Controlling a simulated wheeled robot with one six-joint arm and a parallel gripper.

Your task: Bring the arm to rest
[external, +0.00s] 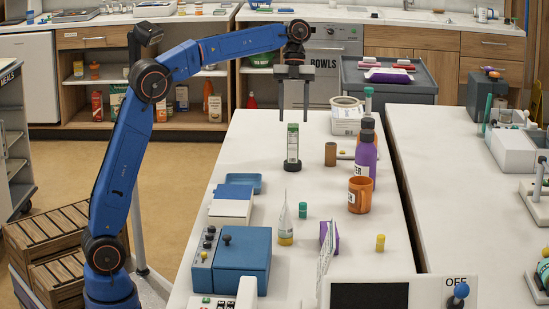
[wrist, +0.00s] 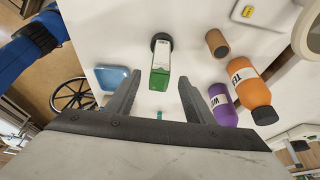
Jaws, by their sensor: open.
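My gripper (external: 294,118) points down above the far half of the table. Its two dark fingers are apart with nothing between them. A white and green container on a round black base (external: 293,150) stands upright just below the fingertips, apart from them. In the wrist view both fingers of my gripper (wrist: 160,78) show spread, and the white and green container (wrist: 161,62) appears beyond the gap between them.
A blue box (external: 243,262) and a clear pointed tube (external: 285,225) stand nearer. Wooden crates (external: 50,235) stand beside my arm's base.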

